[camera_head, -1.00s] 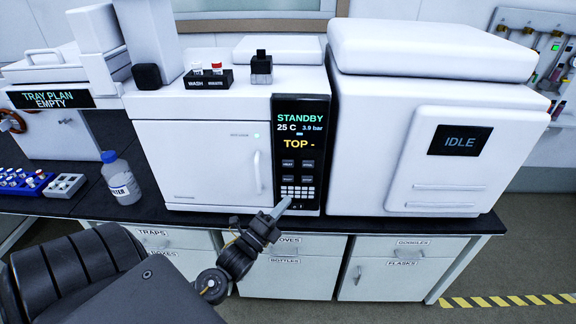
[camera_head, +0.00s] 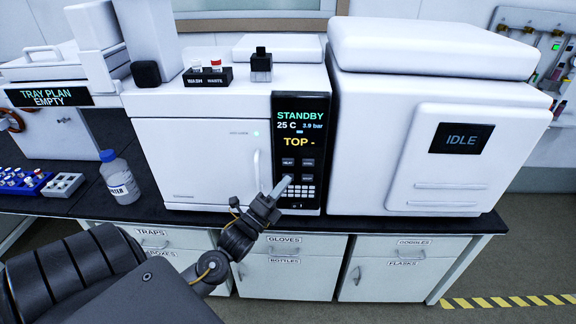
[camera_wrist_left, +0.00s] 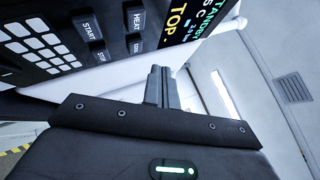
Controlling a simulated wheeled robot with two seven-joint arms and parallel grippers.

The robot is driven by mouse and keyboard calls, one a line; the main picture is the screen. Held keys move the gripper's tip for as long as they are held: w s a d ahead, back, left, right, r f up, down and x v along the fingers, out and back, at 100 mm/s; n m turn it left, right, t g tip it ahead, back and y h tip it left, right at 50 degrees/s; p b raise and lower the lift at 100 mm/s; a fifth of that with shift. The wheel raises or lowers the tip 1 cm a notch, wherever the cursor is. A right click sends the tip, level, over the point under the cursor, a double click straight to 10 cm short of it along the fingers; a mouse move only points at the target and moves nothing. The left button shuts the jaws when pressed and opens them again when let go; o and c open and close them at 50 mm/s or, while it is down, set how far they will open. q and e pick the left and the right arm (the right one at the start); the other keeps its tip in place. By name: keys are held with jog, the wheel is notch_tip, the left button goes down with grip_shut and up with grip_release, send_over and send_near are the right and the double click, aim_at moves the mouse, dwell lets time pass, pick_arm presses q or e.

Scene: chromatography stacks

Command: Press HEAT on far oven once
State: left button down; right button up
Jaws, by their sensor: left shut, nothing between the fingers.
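The oven (camera_head: 195,160) with the white door has a black control panel (camera_head: 313,203) on its right side. Its screen (camera_head: 300,128) reads STANDBY, 25 C, 3.9 bar and TOP -. The HEAT button (camera_head: 288,162) is the upper left of the small dark buttons; in the left wrist view it (camera_wrist_left: 136,17) is readable beside START. My left gripper (camera_head: 287,180) is shut and empty, its tip just below HEAT in the head view. In the left wrist view its fingers (camera_wrist_left: 160,86) point toward the panel; whether they touch it cannot be told. My right gripper is out of view.
A white keypad (camera_head: 303,191) sits low on the panel. The oven's vertical door handle (camera_head: 257,171) is left of the gripper. A white machine reading IDLE (camera_head: 461,139) stands to the right. A blue-capped bottle (camera_head: 120,180) and vial racks (camera_head: 63,185) stand at left.

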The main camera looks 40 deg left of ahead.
aim_at(292, 160)
pick_arm(q)
jog(key=shift+w+a+b, duration=0.3)
jog(key=shift+w+a, duration=0.5)
jog(key=shift+w, duration=0.2)
jog(key=shift+w+a+b, duration=0.25)
jog(key=shift+w+a, duration=0.5)
jog(key=shift+w, duration=0.25)
jog(key=shift+w, duration=0.1)
dwell(0.6)
jog(key=shift+w+a, duration=0.25)
jog(key=shift+w+a, duration=0.25)
jog(key=shift+w, duration=0.1)
dwell(0.8)
jog(key=shift+s, duration=0.1)
jog(key=shift+s+d, duration=0.55)
jog(key=shift+s, duration=0.1)
jog(key=shift+s+d+p, duration=0.55)
jog(key=shift+s+d, duration=0.2)
jog(key=shift+s, duration=0.25)
jog(key=shift+s+d+p, duration=0.55)
jog(key=shift+s+d, duration=0.2)
jog(key=shift+s, duration=0.25)
